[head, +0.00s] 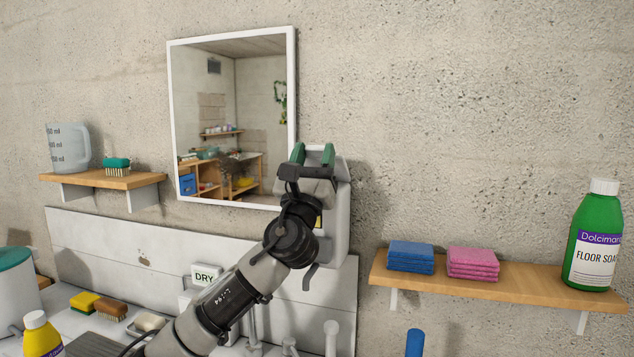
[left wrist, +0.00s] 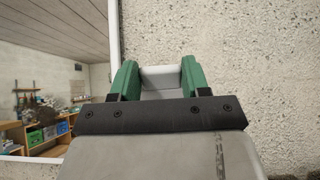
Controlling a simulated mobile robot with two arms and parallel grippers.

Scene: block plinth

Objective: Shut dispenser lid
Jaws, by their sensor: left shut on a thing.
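The dispenser (head: 338,228) is a light grey box on the concrete wall, just right of the mirror. My left arm hides much of its front. My left gripper (head: 314,155) has green fingers and is at the top of the dispenser. It is shut on the dispenser lid, a pale grey piece between the fingers. In the left wrist view the fingers of the left gripper (left wrist: 159,76) stand on either side of the lid (left wrist: 163,71). How far the lid stands open cannot be told. My right gripper is not in view.
A framed mirror (head: 295,90) hangs close left of the gripper. A left shelf (head: 90,180) holds a jug (head: 68,147) and brush (head: 117,164). Taps (head: 331,338) stand below.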

